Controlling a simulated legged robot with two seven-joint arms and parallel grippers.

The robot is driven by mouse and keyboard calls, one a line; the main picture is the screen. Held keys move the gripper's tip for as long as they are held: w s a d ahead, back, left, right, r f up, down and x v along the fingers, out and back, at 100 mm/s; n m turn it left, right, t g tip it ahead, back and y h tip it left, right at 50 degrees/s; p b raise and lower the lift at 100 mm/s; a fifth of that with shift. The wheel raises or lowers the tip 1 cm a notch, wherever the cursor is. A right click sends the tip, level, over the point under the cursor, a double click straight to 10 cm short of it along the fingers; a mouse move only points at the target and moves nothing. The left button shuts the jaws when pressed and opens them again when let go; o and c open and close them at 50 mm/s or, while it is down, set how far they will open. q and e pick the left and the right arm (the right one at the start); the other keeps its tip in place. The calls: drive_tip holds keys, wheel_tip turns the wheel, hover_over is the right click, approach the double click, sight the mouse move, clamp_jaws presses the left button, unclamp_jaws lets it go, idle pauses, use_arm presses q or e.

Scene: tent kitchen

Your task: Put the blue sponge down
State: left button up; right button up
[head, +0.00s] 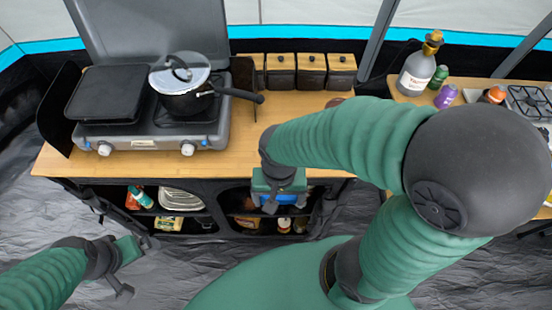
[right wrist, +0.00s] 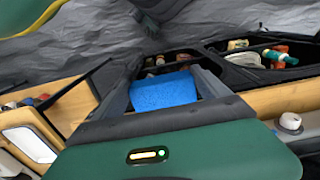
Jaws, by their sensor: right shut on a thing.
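The blue sponge (right wrist: 163,93) sits between the two dark fingers of my right gripper (right wrist: 165,80) in the right wrist view. The right gripper is shut on it. In the head view, only a small blue part of the sponge (head: 288,197) shows under the green wrist. There the right gripper (head: 284,207) is at the front edge of the wooden counter, in front of the open shelves. My left gripper (head: 137,268) is at the lower left, apart from the counter, with its fingers spread and nothing between them.
The wooden counter (head: 290,115) holds a grey camp stove (head: 150,140) with a lidded pot (head: 185,100) and wooden-lidded canisters (head: 310,70) at the back. Its middle front is clear. Shelves below hold plates (head: 180,198) and food. Bottles (head: 418,72) stand on the right table.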

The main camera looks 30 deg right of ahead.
drive_tip(key=w+p, duration=0.1)
drive_tip(key=p, duration=0.2)
drive_tip(key=d+r+p, duration=0.1)
drive_tip(key=p, duration=0.3)
drive_tip(key=shift+w+d+r, duration=0.1)
drive_tip(key=shift+w+r, duration=0.15)
drive_tip(key=shift+w, duration=0.15)
drive_tip(key=w+d+f, duration=0.1)
drive_tip(key=w+d, duration=0.1)
drive_tip(key=w, duration=0.1)
drive_tip(key=w+d+f, duration=0.1)
drive_tip(key=w+d, duration=0.1)
drive_tip(key=w, duration=0.2)
drive_tip(key=w+d+f+p, duration=0.1)
drive_tip(key=w+d, duration=0.1)
drive_tip(key=w, duration=0.2)
drive_tip(key=shift+w+d, duration=0.2)
drive_tip(key=shift+d, duration=0.15)
drive_tip(key=f, duration=0.3)
drive_tip(key=shift+w+d, duration=0.2)
drive_tip(key=shift+f, duration=0.25)
drive_tip(key=shift+f, duration=0.1)
drive_tip(key=o, duration=1.1)
